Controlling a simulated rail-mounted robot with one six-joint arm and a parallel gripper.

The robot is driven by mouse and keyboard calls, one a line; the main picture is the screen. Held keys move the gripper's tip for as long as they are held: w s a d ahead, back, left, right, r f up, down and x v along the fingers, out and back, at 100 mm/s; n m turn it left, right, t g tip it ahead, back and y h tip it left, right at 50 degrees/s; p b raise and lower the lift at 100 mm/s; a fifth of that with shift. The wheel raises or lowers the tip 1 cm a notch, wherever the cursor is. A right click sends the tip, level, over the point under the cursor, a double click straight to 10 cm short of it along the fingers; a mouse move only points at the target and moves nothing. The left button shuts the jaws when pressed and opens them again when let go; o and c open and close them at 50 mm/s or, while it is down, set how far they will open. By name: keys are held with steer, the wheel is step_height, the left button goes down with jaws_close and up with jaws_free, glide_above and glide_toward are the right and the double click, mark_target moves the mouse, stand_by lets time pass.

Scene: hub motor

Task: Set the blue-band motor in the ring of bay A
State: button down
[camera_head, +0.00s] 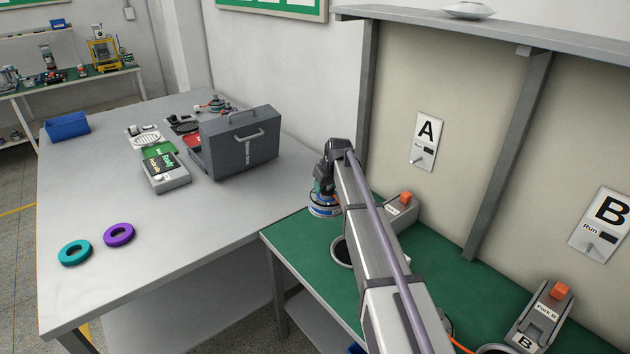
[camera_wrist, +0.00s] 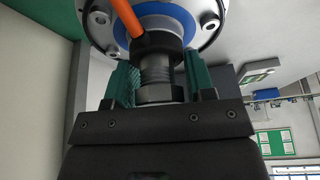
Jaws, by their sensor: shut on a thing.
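The blue-band motor (camera_head: 324,206) hangs below my gripper (camera_head: 324,186) in the head view, above the left edge of the green bench top. In the wrist view my gripper (camera_wrist: 160,85) is shut on the motor's threaded shaft. The silver motor face with its blue ring (camera_wrist: 187,18) and an orange cable show beyond the jaws. The ring of bay A (camera_head: 342,252) is on the green bench, to the right of and nearer than the motor. My arm hides part of that ring. The bay A sign (camera_head: 426,140) is on the back panel.
Bay A's grey fork block with an orange tab (camera_head: 405,198) stands behind its ring. Bay B's block (camera_head: 541,318) is at the lower right. The grey table (camera_head: 190,225) at left holds a toolbox (camera_head: 240,143), a meter (camera_head: 165,170), a teal ring (camera_head: 75,252) and a purple ring (camera_head: 119,235).

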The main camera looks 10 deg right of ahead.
steer(key=s+d, duration=0.8)
steer(key=shift+s, duration=0.25)
step_height(320, 180, down, 11)
steer(key=b, duration=1.1)
steer(key=shift+f+b, duration=0.75)
steer(key=shift+b, duration=0.05)
steer(key=shift+f+b, duration=0.5)
steer(key=shift+f+b, duration=0.65)
steer(key=shift+b, duration=0.05)
steer(key=shift+c, duration=2)
jaws_free()
steer(key=shift+s, duration=0.1)
